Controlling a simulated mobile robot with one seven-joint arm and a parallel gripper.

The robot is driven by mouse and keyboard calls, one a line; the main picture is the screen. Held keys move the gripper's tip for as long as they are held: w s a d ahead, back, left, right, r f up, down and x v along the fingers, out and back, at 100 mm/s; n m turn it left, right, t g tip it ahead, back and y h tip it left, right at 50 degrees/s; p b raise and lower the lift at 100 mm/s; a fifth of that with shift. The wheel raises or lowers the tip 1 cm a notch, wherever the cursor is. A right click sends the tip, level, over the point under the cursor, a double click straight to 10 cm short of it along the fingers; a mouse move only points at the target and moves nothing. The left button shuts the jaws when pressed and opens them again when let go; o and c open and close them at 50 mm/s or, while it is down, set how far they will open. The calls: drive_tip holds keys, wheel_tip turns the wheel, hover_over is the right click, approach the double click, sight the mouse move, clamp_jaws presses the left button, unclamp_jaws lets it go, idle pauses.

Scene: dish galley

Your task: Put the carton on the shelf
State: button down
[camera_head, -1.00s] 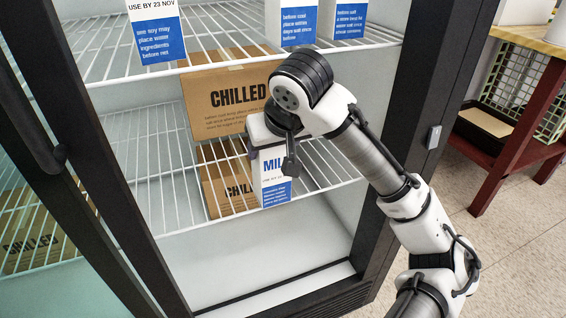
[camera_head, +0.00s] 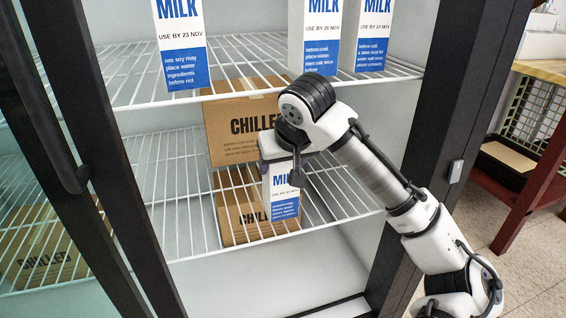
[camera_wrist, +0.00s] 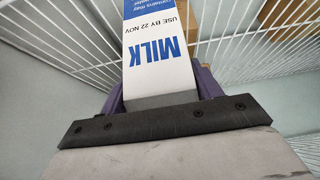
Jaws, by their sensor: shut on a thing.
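In the wrist view, the carton (camera_wrist: 157,45) fills the gap between the purple fingers of my gripper (camera_wrist: 160,97), with "MILK" and "USE BY 22 NOV" readable. I cannot tell whether its base touches the shelf. The upper wire shelf (camera_head: 240,75) holds three similar milk cartons: one at left (camera_head: 182,45), two at right (camera_head: 314,35) (camera_head: 375,35).
A brown "CHILLED" box (camera_head: 232,125) stands on the lower shelf behind the carton. Another box (camera_head: 235,222) is below that shelf. The open glass door (camera_head: 85,130) is at left, the dark door frame (camera_head: 455,130) at right. The lower shelf is bare left of the boxes.

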drive_tip(key=shift+f, duration=0.1)
drive_tip(key=shift+c, duration=1.6)
unclamp_jaws()
drive_tip(key=shift+f, duration=0.1)
drive_tip(key=p+v, duration=0.1)
drive_tip(key=v, duration=0.7)
drive_tip(key=shift+p, duration=0.4)
